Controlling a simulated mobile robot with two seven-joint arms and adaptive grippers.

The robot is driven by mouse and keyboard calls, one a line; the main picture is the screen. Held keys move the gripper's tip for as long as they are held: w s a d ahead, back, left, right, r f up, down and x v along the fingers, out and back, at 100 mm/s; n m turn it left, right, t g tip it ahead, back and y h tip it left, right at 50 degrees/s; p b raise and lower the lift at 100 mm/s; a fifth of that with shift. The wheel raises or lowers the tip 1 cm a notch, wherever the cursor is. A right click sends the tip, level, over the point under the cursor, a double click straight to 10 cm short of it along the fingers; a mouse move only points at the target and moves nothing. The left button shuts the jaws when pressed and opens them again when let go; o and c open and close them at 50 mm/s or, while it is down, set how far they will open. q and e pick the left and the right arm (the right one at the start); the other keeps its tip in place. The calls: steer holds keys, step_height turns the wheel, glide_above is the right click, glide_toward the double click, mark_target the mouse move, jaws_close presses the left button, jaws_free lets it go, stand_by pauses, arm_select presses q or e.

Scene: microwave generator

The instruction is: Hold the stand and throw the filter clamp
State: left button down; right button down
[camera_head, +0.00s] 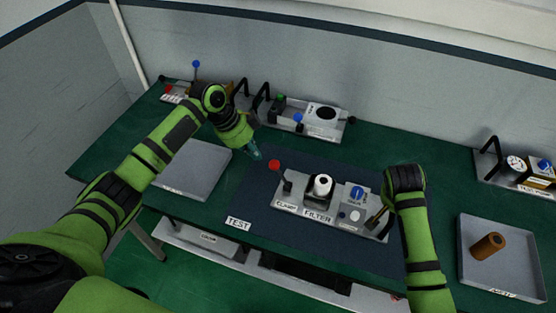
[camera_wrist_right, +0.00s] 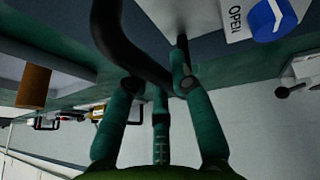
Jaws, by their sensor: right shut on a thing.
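The filter stand (camera_head: 338,213) is a grey plate on the dark mat, labelled CLAMP and FILTER. The clamp lever with its red knob (camera_head: 274,164) stands upright at the stand's left end. A white filter (camera_head: 322,184) sits in the middle. A blue knob (camera_head: 357,193) is to its right and also shows in the right wrist view (camera_wrist_right: 270,20). My right gripper (camera_wrist_right: 160,85) is shut on the black stand handle (camera_wrist_right: 122,48) at the right end. My left gripper (camera_head: 257,154) hovers behind and left of the red knob, apart from it; its finger gap is unclear.
An empty grey tray (camera_head: 196,172) lies at left, beneath my left arm. A tray (camera_head: 504,270) at right holds a brown cylinder (camera_head: 487,246). Other device stands (camera_head: 318,115) line the back, and a gauge stand (camera_head: 515,165) is at far right.

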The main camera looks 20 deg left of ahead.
arm_select(q)
steer(key=shift+x, duration=2.2)
steer(key=shift+a, duration=0.15)
